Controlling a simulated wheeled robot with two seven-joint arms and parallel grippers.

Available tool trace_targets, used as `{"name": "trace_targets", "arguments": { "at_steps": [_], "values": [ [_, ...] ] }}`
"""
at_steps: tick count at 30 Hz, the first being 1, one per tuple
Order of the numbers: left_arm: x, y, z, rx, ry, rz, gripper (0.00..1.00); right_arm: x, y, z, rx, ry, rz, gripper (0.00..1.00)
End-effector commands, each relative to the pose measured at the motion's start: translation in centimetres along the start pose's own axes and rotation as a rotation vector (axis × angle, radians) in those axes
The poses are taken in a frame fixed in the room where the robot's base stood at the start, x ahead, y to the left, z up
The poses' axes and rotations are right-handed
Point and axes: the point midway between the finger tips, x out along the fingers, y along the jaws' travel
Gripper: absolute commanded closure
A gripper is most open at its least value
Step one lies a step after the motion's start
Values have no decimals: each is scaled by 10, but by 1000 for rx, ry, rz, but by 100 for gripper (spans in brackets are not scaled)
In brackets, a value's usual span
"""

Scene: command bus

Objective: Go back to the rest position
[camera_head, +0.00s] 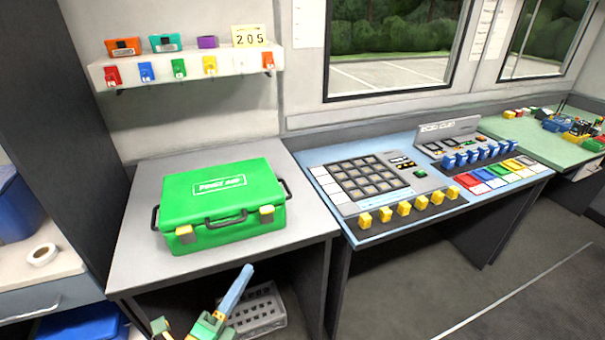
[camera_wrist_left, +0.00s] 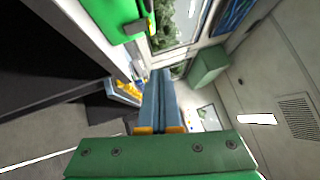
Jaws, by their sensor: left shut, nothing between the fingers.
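My left gripper (camera_head: 246,272) comes in at the bottom of the head view, in front of the grey table's front edge. Its blue fingers are together and hold nothing. In the left wrist view the two fingers (camera_wrist_left: 160,74) lie side by side, pointing away from the green wrist. My right gripper is not in view. A closed green case (camera_head: 222,202) stands on the grey table (camera_head: 140,258), beyond my left gripper and apart from it.
A control desk (camera_head: 372,190) with yellow, blue and coloured keys stands right of the table. A grey crate (camera_head: 262,312) sits low behind my left gripper. A wall shelf (camera_head: 215,64) carries coloured items. A roll of tape (camera_head: 42,254) lies at left. Open floor (camera_head: 440,295) is at right.

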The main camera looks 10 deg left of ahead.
Motion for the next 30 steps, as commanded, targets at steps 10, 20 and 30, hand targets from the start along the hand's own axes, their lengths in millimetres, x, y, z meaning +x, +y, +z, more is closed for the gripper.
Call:
{"name": "trace_targets", "arguments": {
  "at_steps": [10,20,30],
  "values": [
    [-156,275,-62,-945,-461,898,100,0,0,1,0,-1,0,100],
    [-355,334,-125,-1264,-1146,1393,100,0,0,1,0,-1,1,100],
    [-365,334,-127,-1267,-1185,1410,100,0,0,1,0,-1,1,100]
  ]
}}
